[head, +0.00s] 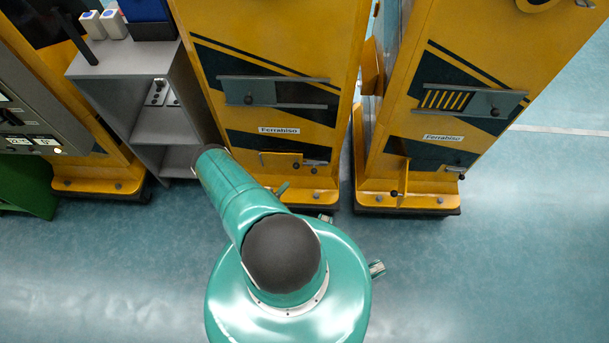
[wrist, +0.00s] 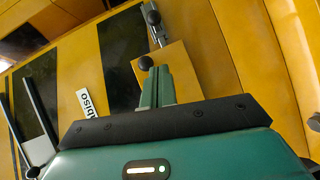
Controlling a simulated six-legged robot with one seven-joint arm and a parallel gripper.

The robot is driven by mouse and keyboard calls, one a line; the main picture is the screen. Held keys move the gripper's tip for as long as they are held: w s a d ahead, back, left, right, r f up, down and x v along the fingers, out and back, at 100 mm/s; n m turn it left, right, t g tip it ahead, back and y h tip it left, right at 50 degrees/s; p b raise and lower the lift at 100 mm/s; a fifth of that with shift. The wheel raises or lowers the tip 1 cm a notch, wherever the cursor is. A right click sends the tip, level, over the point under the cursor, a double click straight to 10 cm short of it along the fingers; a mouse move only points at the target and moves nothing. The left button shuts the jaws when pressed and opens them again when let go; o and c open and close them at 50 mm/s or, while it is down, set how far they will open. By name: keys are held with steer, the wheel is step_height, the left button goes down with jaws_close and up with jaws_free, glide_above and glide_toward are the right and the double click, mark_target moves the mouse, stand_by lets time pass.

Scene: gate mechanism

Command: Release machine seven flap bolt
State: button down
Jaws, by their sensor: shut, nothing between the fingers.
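The middle yellow machine (head: 276,45), labelled "Ferrabiso", has a small yellow flap (head: 280,162) low on its front. A bolt (head: 316,163) with a dark knob sits at the flap's right side. In the wrist view the flap (wrist: 178,68) lies beyond my fingers, and the metal bolt (wrist: 155,27) with its black knob is near the top. Another black knob (wrist: 145,62) appears right at my fingertips; contact cannot be told. My gripper (wrist: 156,75) is shut and empty. My arm hides most of it in the head view. No machine number is readable.
A second yellow machine (head: 445,60) stands at the right, with a narrow gap between the two. A grey shelf cabinet (head: 150,90) stands at the left, beside a grey control panel (head: 38,110). The floor (head: 510,250) at the right is clear.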

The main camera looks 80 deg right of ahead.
glide_toward(315, 168)
steer(key=w+d, duration=0.3)
steer(key=w, duration=0.1)
steer(key=shift+s+d+f, duration=0.3)
steer(key=shift+s+d, duration=0.05)
steer(key=shift+s, duration=0.3)
steer(key=shift+s+d+f, duration=0.3)
steer(key=shift+s+d, duration=0.1)
steer(key=shift+s, duration=0.3)
steer(key=shift+s+d+f, duration=0.3)
steer(key=shift+s+d, duration=0.05)
steer(key=shift+s, duration=0.3)
steer(key=shift+s+d, duration=0.25)
steer(key=shift+s, duration=0.75)
steer(key=shift+s+d, duration=0.2)
steer(key=shift+s, duration=0.85)
steer(key=shift+r, duration=0.1)
